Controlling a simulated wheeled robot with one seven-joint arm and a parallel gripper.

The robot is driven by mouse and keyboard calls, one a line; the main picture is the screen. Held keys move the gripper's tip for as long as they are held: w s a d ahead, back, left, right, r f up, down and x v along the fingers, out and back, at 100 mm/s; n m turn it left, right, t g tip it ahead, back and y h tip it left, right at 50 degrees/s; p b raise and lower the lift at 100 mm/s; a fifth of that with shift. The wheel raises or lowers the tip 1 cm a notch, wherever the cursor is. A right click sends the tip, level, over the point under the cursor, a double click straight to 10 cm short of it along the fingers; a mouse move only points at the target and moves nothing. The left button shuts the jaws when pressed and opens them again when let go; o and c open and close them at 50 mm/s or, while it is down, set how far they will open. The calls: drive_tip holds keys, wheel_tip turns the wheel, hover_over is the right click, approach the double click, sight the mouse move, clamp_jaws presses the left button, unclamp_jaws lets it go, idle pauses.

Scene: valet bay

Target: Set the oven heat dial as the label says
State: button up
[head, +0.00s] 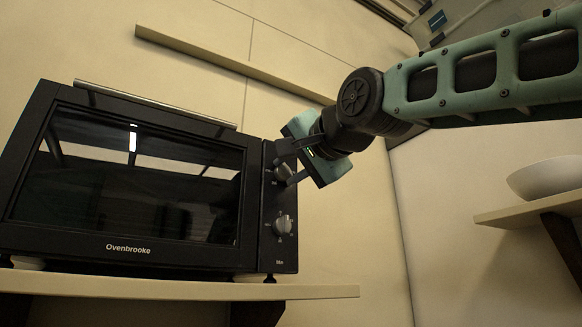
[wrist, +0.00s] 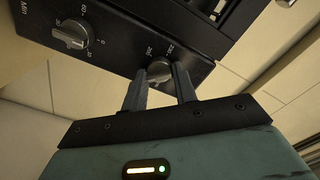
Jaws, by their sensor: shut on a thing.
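The black oven (head: 130,180), marked "Ovenbrooke", stands on a wooden shelf with its door shut. Its upper dial, the heat dial (head: 283,173), is a grey knob on the control panel at the oven's right side. My gripper (head: 289,169) reaches it from the right. In the wrist view, my two fingers (wrist: 159,76) are shut on the heat dial (wrist: 158,70), one on each side. Printed numbers ring the dial, some hidden by the fingers, and its exact setting is hard to read. I cannot make out a label giving a heat setting.
A second grey dial (head: 284,224), with "Min" printed near it, sits below the heat dial and also shows in the wrist view (wrist: 70,36). A white bowl (head: 548,179) stands on a wall shelf (head: 520,213) at right. A wooden rail (head: 235,65) crosses the wall behind.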

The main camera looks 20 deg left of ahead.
drive_tip(key=shift+f, duration=0.1)
drive_tip(key=o, duration=1)
drive_tip(key=b+v, duration=0.5)
drive_tip(key=v, duration=1.2)
drive_tip(key=shift+s+d, duration=0.1)
drive_tip(key=shift+s, duration=0.1)
